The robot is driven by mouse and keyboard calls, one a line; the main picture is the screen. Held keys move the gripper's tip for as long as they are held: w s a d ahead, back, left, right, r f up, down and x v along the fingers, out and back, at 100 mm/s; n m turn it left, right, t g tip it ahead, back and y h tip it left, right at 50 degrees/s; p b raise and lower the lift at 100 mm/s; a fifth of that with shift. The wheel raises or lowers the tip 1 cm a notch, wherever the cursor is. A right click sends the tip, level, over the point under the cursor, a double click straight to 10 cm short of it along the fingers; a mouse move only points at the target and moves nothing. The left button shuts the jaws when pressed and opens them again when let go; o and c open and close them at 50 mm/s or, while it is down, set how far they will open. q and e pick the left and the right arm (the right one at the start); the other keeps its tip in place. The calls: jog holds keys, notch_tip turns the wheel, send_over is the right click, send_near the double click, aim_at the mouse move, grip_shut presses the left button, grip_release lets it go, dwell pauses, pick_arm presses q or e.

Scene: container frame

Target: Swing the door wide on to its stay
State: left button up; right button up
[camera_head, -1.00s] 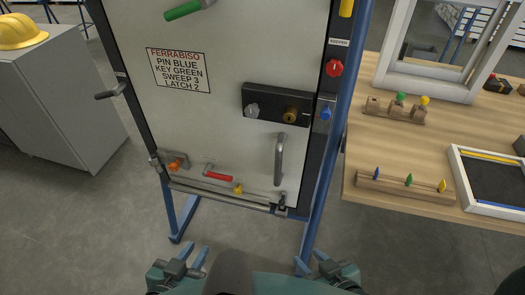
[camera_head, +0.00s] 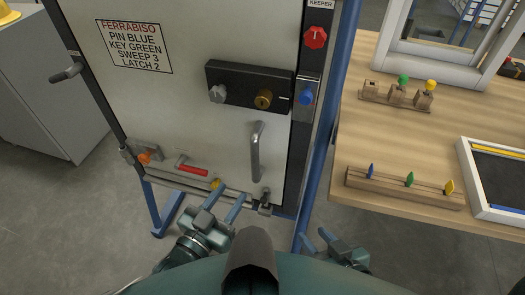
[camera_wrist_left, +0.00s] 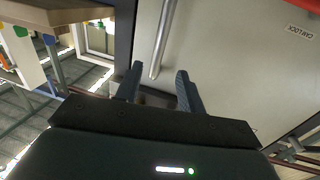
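The pale door (camera_head: 190,115) stands in a blue frame (camera_head: 326,150) and looks closed. Its silver upright pull handle (camera_head: 256,150) is low on the right; it also shows in the left wrist view (camera_wrist_left: 164,38). A thin stay-like bar (camera_head: 165,176) runs along the door's bottom, partly hidden by my left gripper. A small dark catch (camera_head: 265,203) is at the bottom right. My left gripper (camera_head: 226,200) is open and empty, below and left of the handle; in the wrist view the handle lies ahead between its fingers (camera_wrist_left: 158,78). My right gripper (camera_head: 315,237) is open and empty, low beside the frame post.
The door carries a sign (camera_head: 135,46), a black lock box (camera_head: 245,88), an orange knob (camera_head: 147,156) and a red lever (camera_head: 192,169). Red (camera_head: 314,37) and blue (camera_head: 306,97) knobs are on the right strip. A wooden bench (camera_head: 380,145) stands right, a grey cabinet (camera_head: 35,100) left.

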aim_at(253, 162)
pick_arm(q)
jog(key=x, duration=1.2)
jog(key=shift+w+d+b, duration=0.2)
jog(key=shift+w+b, duration=0.05)
jog(key=shift+b, duration=0.05)
jog(key=shift+c, duration=0.3)
grip_shut()
